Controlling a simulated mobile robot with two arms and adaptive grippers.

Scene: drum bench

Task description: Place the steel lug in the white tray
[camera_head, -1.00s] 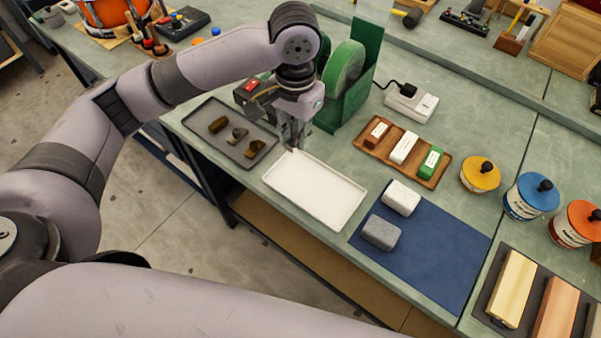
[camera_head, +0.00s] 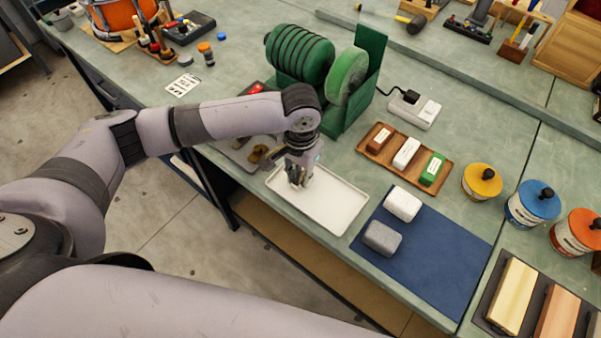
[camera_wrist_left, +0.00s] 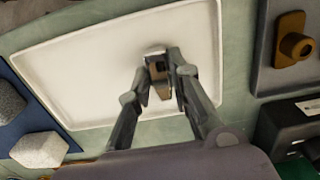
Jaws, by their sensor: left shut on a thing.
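The white tray (camera_head: 335,205) lies on the green bench in front of the buffing machine. My left gripper (camera_head: 298,183) is low over the tray's left part. In the left wrist view its fingers (camera_wrist_left: 164,80) are shut on a small steel-coloured lug (camera_wrist_left: 155,62) with brownish patches, and the tray (camera_wrist_left: 95,65) spreads out beneath it. I cannot tell whether the lug touches the tray floor. In the head view the lug is mostly hidden by the gripper. My right gripper is not in view.
A grey tray (camera_head: 237,155) with brown lugs is left of the white tray, partly behind my arm; one brown lug (camera_wrist_left: 293,40) shows in the wrist view. The green buffing machine (camera_head: 345,75) stands behind. A blue mat (camera_head: 425,250) with two blocks lies to the right.

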